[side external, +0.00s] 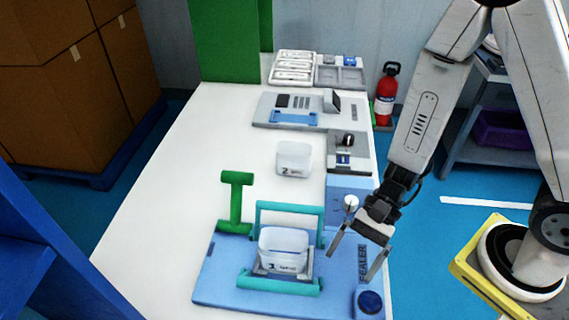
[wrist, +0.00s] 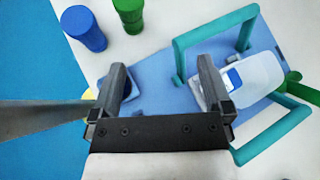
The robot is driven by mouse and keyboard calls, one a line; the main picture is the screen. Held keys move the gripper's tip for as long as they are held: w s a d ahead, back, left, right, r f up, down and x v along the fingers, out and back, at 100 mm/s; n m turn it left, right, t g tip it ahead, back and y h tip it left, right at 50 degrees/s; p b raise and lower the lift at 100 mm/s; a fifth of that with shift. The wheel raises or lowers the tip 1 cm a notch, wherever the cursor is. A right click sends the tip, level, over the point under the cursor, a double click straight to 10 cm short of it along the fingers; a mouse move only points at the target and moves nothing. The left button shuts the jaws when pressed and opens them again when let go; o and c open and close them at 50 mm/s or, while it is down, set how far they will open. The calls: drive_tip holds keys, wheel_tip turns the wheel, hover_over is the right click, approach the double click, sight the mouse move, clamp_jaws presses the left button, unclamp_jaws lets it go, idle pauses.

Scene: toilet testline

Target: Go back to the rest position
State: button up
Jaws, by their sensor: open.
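My gripper (side external: 352,266) is open and empty, above the right side of the blue sealer base (side external: 215,285). In the wrist view its two fingers (wrist: 161,75) stand wide apart with only the base and white table between them. A white container marked with a number (side external: 283,246) sits in the sealer, between teal bars (side external: 290,207), left of my gripper and apart from it. It also shows at the right in the wrist view (wrist: 258,75). A second white container, marked 2 (side external: 294,158), stands on the table behind the sealer.
A green T-shaped handle (side external: 236,190) stands left of the sealer; a blue button (side external: 370,301) is at its right front corner. Grey stations (side external: 265,110) and trays (side external: 291,67) line the table's far end. A red extinguisher (side external: 386,98) stands beyond. The white table's left side is clear.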

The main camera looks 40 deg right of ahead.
drive_tip(key=w+d+r+n+t+h, duration=0.2)
drive_tip(key=w+d+r+n+h, duration=0.1)
drive_tip(key=d, duration=0.5)
drive_tip(key=w+d+r+n+t+h, duration=0.3)
drive_tip(key=w+d+n+h, duration=0.2)
drive_tip(key=d+n+h, duration=0.2)
drive_tip(key=d+n, duration=0.2)
drive_tip(key=shift+w+d+r+n+h, duration=0.2)
drive_tip(key=shift+r+n+h, duration=0.1)
drive_tip(key=shift+h, duration=0.1)
idle(0.3)
